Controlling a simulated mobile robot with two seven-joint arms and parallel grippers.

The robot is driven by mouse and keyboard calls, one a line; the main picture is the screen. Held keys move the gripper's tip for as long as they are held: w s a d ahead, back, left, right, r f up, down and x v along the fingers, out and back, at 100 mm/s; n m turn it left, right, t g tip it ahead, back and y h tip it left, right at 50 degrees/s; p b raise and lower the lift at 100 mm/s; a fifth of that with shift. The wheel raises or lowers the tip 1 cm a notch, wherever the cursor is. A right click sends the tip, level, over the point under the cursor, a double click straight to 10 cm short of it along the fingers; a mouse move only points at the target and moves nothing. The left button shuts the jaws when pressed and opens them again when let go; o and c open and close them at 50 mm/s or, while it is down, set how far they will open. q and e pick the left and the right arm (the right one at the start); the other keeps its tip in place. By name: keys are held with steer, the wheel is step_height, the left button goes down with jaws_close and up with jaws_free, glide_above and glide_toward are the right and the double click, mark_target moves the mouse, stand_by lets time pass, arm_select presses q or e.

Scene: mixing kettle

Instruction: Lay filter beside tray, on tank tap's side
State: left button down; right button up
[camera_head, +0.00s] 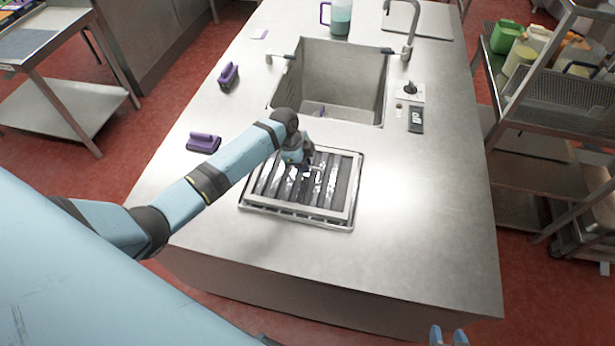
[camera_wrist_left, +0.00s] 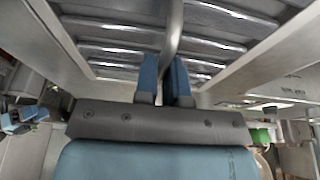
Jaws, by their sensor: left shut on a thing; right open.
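The filter (camera_head: 338,196), a pale square frame with dark slats, is over the tray (camera_head: 296,217) on the near part of the counter. I cannot tell if it rests in the tray or is slightly raised. My left gripper (camera_head: 306,165) is above the filter; in the left wrist view, my left gripper (camera_wrist_left: 166,78) is shut on a grey handle bar (camera_wrist_left: 173,30) across its slats (camera_wrist_left: 110,30). The tank (camera_head: 335,75) is the sunken basin behind, with its tap (camera_head: 411,28) at the back right. My right gripper (camera_head: 448,338) is open and empty at the bottom edge.
Purple-handled tools (camera_head: 203,142) (camera_head: 228,75) lie left of the tank. A jug (camera_head: 339,17) stands behind it. A knob plate (camera_head: 409,91) and a small dark device (camera_head: 416,119) sit right of the tank. The counter (camera_head: 425,205) right of the tray is clear.

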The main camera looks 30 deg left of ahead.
arm_select(q)
steer(key=shift+r, duration=0.2)
steer(key=shift+r+p, duration=2.65)
steer(key=shift+r, duration=0.05)
steer(key=shift+w+d, duration=0.1)
